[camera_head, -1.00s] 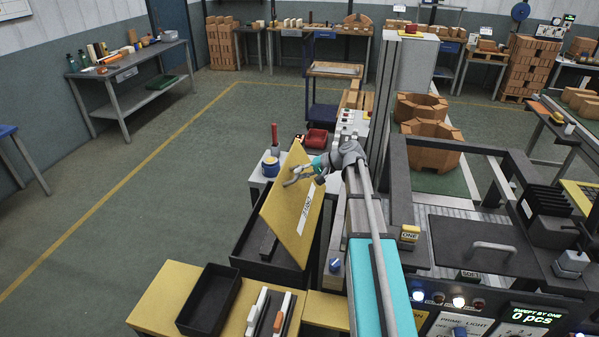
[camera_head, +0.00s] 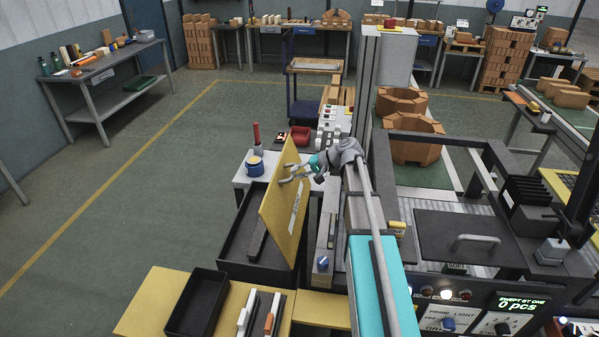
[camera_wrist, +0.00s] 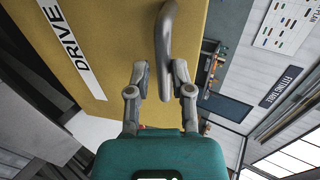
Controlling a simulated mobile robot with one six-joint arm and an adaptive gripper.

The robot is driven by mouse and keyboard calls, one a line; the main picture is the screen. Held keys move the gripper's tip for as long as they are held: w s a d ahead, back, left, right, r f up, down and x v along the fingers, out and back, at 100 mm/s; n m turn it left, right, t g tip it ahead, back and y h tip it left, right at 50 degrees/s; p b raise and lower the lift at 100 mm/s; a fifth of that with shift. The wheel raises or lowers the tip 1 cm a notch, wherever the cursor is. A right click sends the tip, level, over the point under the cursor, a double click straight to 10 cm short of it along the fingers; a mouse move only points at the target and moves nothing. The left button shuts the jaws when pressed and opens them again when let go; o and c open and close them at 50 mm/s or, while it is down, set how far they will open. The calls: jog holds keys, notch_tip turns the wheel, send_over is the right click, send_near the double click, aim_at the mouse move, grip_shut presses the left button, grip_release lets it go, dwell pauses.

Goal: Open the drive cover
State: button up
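The drive cover is a yellow panel (camera_head: 282,212) with a white label strip, standing raised and nearly upright over a dark open box (camera_head: 235,250). In the wrist view the cover (camera_wrist: 125,25) fills the upper middle, and its label (camera_wrist: 72,45) reads DRIVE. Its grey bar handle (camera_wrist: 163,45) reaches down between my fingers. My gripper (camera_head: 291,175) is at the cover's upper part. In the wrist view my gripper (camera_wrist: 160,70) has its fingers parted on either side of the handle, with a gap visible on the left; firm contact does not show.
A dark elongated part (camera_head: 257,238) lies in the box. A small table (camera_head: 240,181) with a blue round pot stands behind the cover. A black tray (camera_head: 197,302) is in front. A dark lid with a handle (camera_head: 462,238) lies at right. Floor at left is clear.

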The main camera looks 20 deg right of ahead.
jog(key=o, duration=0.3)
jog(key=shift+f, duration=0.4)
jog(key=shift+r, duration=0.1)
jog(key=shift+w+r, duration=0.1)
jog(key=c, duration=0.4)
jog(key=shift+r+p, duration=0.15)
jog(key=shift+p, duration=0.2)
jog(key=shift+c, duration=1.2)
jog(key=shift+r+n, duration=0.15)
jog(key=shift+n, duration=0.25)
grip_shut()
notch_tip(320, 180, up, 9)
jog(key=d+n+g+h+p, duration=0.2)
jog(key=n+h+p, duration=0.2)
jog(key=n+p, duration=1.1)
jog(key=shift+r+n+h, duration=0.15)
jog(key=shift+n+h, duration=0.25)
jog(key=shift+n, duration=0.6)
jog(key=shift+d, duration=0.1)
